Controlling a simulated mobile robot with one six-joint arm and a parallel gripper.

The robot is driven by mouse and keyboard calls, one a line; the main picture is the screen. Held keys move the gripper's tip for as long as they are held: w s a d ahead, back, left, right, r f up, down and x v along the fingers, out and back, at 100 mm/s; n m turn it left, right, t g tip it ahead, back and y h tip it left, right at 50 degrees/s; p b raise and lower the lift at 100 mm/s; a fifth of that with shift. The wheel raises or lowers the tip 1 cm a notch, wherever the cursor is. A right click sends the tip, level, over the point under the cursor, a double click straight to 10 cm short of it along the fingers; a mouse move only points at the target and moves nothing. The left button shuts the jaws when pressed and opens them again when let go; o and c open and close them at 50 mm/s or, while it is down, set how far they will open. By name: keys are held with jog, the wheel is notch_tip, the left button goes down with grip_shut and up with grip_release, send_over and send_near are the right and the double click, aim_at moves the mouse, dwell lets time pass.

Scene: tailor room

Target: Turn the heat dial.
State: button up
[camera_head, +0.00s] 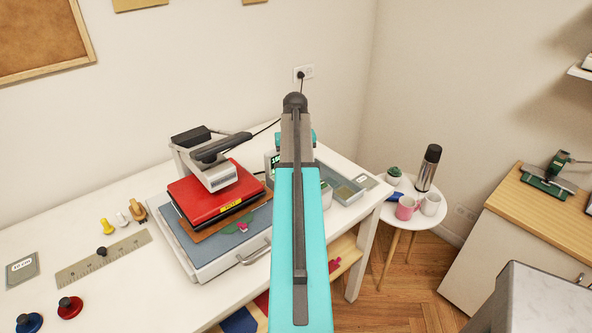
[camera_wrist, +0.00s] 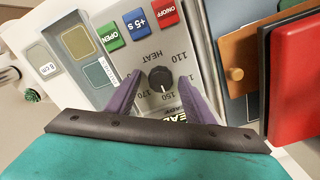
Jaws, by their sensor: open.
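The heat dial (camera_wrist: 160,79) is a round black knob on a grey panel in the wrist view. The word HEAT and the numbers 110, 150 and 170 are printed around it. A small white mark on it appears to point near 150. My gripper (camera_wrist: 159,84) is open, with its two purple fingers on either side of the dial. A gap shows between each finger and the knob; I cannot tell how deep the fingertips reach. In the head view my arm hides the dial and most of the control box (camera_head: 271,162).
A tray (camera_head: 350,190) lies on the other side. A round side table (camera_head: 420,221) holds mugs and a flask.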

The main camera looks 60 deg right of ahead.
notch_tip(320, 180, up, 14)
jog(key=p, duration=0.7)
dwell(0.4)
jog(key=shift+s+f, duration=0.1)
jog(key=shift+f, duration=0.05)
dwell(0.5)
